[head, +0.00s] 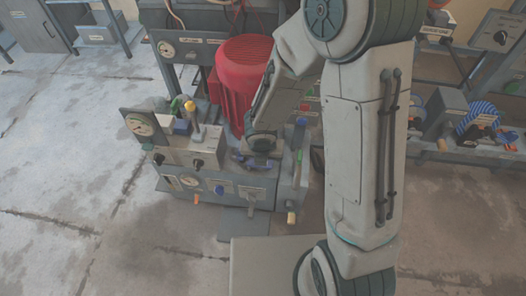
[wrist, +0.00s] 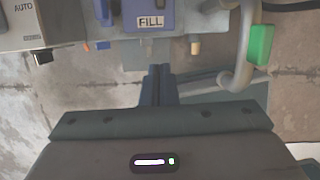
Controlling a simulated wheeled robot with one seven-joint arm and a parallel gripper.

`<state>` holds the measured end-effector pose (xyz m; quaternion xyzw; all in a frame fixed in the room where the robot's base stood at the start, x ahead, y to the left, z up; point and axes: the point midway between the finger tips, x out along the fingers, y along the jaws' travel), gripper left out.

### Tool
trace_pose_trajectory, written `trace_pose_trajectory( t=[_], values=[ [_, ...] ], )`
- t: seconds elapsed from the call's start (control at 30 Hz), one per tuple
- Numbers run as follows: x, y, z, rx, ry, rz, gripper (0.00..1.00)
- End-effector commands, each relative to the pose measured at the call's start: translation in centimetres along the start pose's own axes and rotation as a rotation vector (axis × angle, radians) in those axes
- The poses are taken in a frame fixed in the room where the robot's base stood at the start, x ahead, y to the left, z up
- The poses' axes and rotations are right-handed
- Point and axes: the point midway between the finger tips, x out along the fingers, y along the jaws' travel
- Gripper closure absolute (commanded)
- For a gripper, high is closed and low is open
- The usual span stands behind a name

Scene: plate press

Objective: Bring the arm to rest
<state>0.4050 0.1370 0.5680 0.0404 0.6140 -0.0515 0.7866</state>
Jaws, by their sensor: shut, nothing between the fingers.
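My gripper (wrist: 158,72) is shut and empty in the wrist view, its two dark fingers together and pointing at the machine's front. A blue box labelled FILL (wrist: 150,20) sits just beyond the fingertips, apart from them in the picture. In the head view my arm reaches down in front of the grey plate press (head: 180,183), and its end is over the panel at the machine's right part. The arm hides part of the press there.
A green handle (wrist: 261,44) on a grey bent pipe is at the right of the wrist view, with an AUTO panel (wrist: 30,22) at the left. A bench with blue parts (head: 478,116) stands at right. The concrete floor (head: 70,150) is clear at left.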

Motion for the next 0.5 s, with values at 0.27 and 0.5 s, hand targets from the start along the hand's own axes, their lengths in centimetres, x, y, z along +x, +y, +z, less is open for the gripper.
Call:
trace_pose_trajectory(
  t=[0.27,0.5],
  values=[
    [-0.4,-0.1,0.1,0.006,-0.001,-0.002,1.00],
    [-7.7,-3.6,3.7,0.383,-0.085,-0.065,1.00]
  ],
)
